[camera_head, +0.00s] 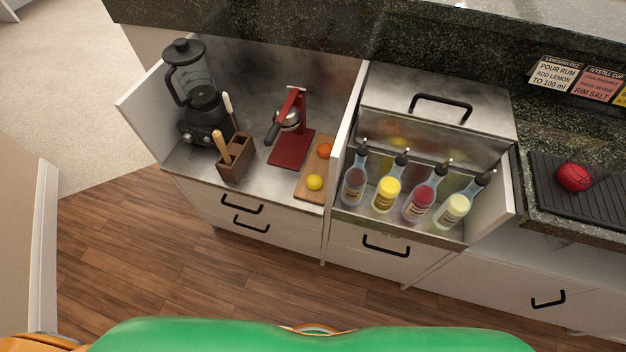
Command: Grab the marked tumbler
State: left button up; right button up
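I see no tumbler that I can make out in this view, marked or otherwise. A round red object (573,177) sits on a black ribbed mat (550,192) on the dark stone counter at the right; I cannot tell what it is. Neither of my grippers shows in the picture.
A blender (196,92), a wooden tool holder (236,158), a red press (291,148) and a board (309,188) with fruit stand in the left bay. Several bottles, one with yellow contents (386,193), fill the middle bay. The wooden floor (130,260) in front is clear.

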aim_at(592, 163)
jog(key=z, duration=1.7)
jog(key=i+l+u, duration=0.15)
jog(key=l+u, duration=0.25)
jog(key=l, duration=0.55)
jog(key=l+u, duration=0.4)
jog(key=l, duration=0.55)
